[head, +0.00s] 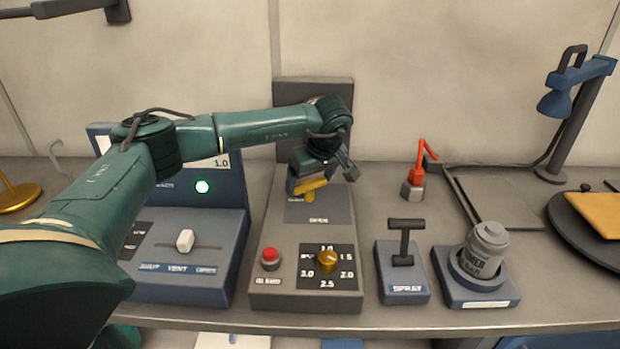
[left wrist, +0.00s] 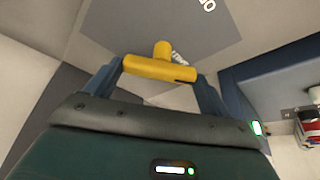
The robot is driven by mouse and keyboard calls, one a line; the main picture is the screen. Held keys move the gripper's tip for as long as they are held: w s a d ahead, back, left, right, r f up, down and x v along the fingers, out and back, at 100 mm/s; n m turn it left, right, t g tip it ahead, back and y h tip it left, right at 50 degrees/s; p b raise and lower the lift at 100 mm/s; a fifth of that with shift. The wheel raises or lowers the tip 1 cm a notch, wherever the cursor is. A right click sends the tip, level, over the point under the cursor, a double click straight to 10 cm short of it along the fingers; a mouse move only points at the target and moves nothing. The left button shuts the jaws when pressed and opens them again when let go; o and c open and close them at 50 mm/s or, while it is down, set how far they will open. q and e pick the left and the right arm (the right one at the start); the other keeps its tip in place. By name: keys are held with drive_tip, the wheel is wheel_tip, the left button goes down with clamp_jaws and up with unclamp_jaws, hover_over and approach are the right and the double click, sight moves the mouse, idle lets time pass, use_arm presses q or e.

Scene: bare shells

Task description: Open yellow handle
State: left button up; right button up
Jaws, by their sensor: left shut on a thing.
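The yellow handle (head: 311,187) is on the upper part of the grey control box (head: 257,223), over a dark panel with lettering that seems to read OPEN. My left gripper (head: 307,183) reaches down to it from above and is shut on it. In the left wrist view the yellow handle (left wrist: 160,67) is a T-shaped bar, and the fingers of my left gripper (left wrist: 160,72) press on its two ends. The gripper body hides part of the handle in the head view. My right gripper is not in view.
The box also carries a red button (head: 270,256) and a yellow dial (head: 326,261). A blue-grey vent unit (head: 190,255) with a white slider stands to the left. A spray lever (head: 405,240) and a canister (head: 487,247) in a holder stand to the right.

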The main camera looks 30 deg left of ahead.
use_arm(q)
drive_tip(key=n, duration=0.2)
drive_tip(key=n+g, duration=0.1)
drive_tip(key=n, duration=0.1)
drive_tip(key=n+g+p, duration=0.1)
drive_tip(key=n, duration=0.1)
drive_tip(key=shift+w+r+n+y, duration=0.1)
drive_tip(key=shift+w+n+y, duration=0.15)
drive_tip(key=shift+n+y, duration=0.05)
drive_tip(key=n+g, duration=0.2)
drive_tip(key=n, duration=0.2)
drive_tip(key=shift+w+n, duration=0.1)
drive_tip(key=shift+n, duration=0.3)
drive_tip(key=shift+a+h, duration=0.1)
drive_tip(key=shift+h, duration=0.3)
drive_tip(key=o, duration=0.9)
drive_tip(key=b+v, duration=0.1)
drive_tip(key=v, duration=1.2)
drive_tip(key=shift+w, duration=0.2)
